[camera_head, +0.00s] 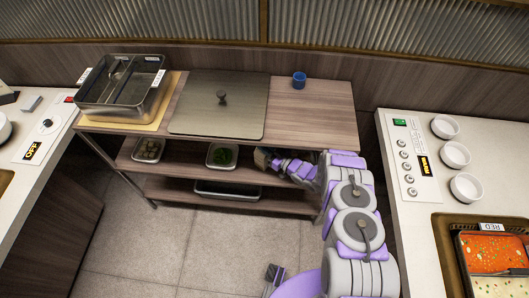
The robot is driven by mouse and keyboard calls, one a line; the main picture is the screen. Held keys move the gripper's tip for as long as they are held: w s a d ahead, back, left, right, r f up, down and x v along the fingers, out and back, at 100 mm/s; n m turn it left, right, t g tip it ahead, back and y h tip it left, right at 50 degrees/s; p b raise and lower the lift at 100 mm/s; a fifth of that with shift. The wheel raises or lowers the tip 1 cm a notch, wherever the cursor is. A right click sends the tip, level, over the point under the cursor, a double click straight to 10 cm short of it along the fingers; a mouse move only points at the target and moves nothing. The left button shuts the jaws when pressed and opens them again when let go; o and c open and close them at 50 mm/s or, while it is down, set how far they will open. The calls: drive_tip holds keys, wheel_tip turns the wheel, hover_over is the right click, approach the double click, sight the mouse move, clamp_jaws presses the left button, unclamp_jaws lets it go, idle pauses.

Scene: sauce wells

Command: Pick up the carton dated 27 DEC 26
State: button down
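My arm reaches from the lower right to the middle shelf of the wooden table. My gripper (273,162) is at that shelf, just under the tabletop, right of a small tray of green food. A small brownish shape (262,157) shows at its tip. I cannot tell whether it is a carton or part of the gripper, nor whether the fingers are open or shut. No carton with a readable date, and no 27 DEC 26 label, can be made out.
The wooden table (310,105) holds a metal basin (100,112), a flat lid (205,126) and a blue cup (299,80). Its middle shelf holds a green-filled tray (222,155) and another small tray (148,150). White counters flank it; the right one has sauce wells (495,250).

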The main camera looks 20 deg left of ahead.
drive_tip(key=shift+s+f, duration=0.25)
drive_tip(key=shift+f, duration=0.1)
